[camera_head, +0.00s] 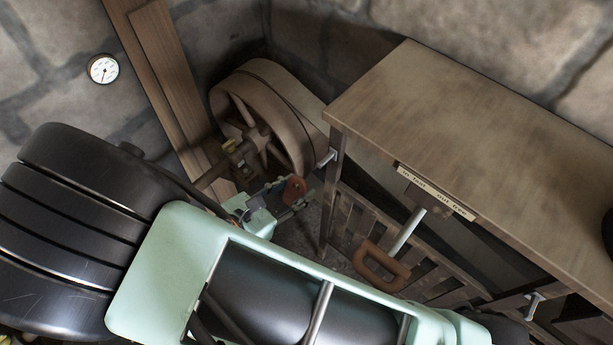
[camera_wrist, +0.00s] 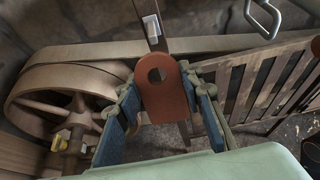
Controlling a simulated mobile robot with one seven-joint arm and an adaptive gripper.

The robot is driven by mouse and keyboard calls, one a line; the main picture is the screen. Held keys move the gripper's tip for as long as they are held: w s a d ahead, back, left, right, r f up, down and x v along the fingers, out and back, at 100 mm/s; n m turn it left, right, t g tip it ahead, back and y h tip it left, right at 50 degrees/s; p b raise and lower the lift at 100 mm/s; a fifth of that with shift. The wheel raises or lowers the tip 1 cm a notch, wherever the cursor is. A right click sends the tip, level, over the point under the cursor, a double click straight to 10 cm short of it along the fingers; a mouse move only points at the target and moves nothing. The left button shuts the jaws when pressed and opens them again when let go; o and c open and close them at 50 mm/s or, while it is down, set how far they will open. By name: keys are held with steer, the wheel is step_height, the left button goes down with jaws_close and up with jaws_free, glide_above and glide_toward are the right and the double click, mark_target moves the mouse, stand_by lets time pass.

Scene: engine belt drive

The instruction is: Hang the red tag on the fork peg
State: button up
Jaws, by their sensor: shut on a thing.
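The red tag (camera_wrist: 168,98) is a flat, rounded plate with a round hole near its top. My gripper (camera_wrist: 161,88) is shut on it, with one blue-padded finger at each side; the tag stands up between them, hole end outward. In the head view the tag (camera_head: 293,189) and my gripper (camera_head: 284,197) are small, left of the bench leg. A short pale metal peg (camera_head: 328,157) sticks out from the top of that leg. A pale metal piece (camera_wrist: 152,27) shows above the tag in the wrist view, apart from it. I cannot tell for sure which is the fork peg.
A spoked belt wheel (camera_head: 262,115) stands left of the bench (camera_head: 470,125). A belt runs behind the tag. A lever with a wooden handle (camera_head: 380,268) hangs under a label strip (camera_head: 436,190). A slatted guard (camera_wrist: 255,88) is at right. A metal handle (camera_wrist: 262,18) is upper right.

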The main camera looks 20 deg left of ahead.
mark_target(318, 166)
steer(key=shift+w+d+f+b, duration=0.15)
steer(key=shift+w+d, duration=0.15)
steer(key=shift+w, duration=0.75)
steer(key=shift+w+d+f+b, duration=0.1)
steer(key=shift+w+d+b, duration=0.2)
steer(key=shift+w, duration=0.8)
steer(key=shift+w+d+f+b, duration=0.1)
steer(key=shift+w+d, duration=0.25)
steer(key=shift+w, duration=0.7)
steer(key=shift+w+d+r, duration=0.1)
steer(key=shift+w+d, duration=0.1)
steer(key=shift+w, duration=0.5)
steer(key=c, duration=0.4)
steer(key=shift+w+d+b, duration=0.2)
steer(key=shift+w, duration=0.4)
steer(key=shift+w+d+b, duration=0.15)
steer(key=shift+w+b, duration=0.05)
steer(key=shift+w, duration=0.4)
steer(key=o, duration=1.4)
